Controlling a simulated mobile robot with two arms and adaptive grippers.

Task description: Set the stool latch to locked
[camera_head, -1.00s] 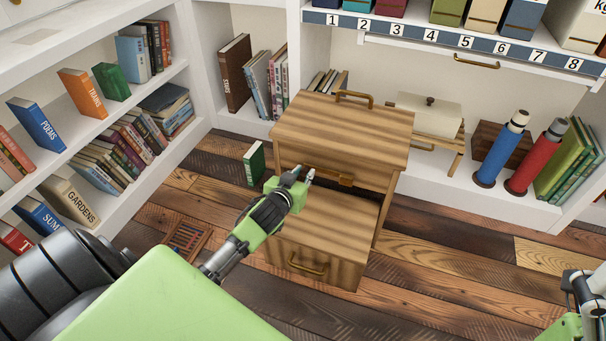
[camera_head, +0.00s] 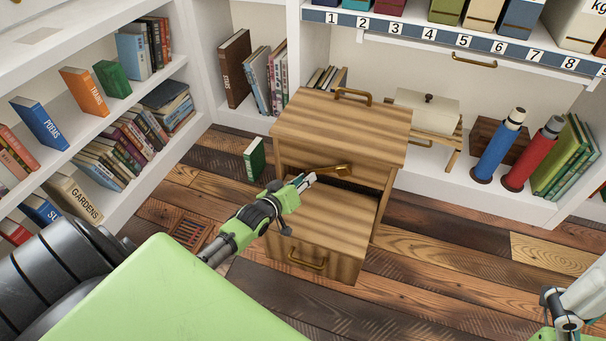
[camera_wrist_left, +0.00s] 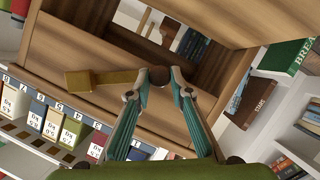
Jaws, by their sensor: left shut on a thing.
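The wooden step stool (camera_head: 335,122) stands on the plank floor in the middle of the head view, with a brass handle on its top and a lower step in front. Its brass latch (camera_head: 341,169) is on the front below the top board and slants, with its left end lower. It also shows in the left wrist view (camera_wrist_left: 97,80). My left gripper (camera_head: 312,179) is shut on the left end of the latch; its fingers (camera_wrist_left: 158,80) cover that end. My right gripper (camera_head: 562,318) is partly in view at the lower right, away from the stool; its fingers are unclear.
A green book (camera_head: 254,160) stands on the floor left of the stool. Bookshelves (camera_head: 150,100) line the left and back. Blue (camera_head: 497,150) and red (camera_head: 532,157) cylinders stand on the low back shelf. The floor right of the stool is clear.

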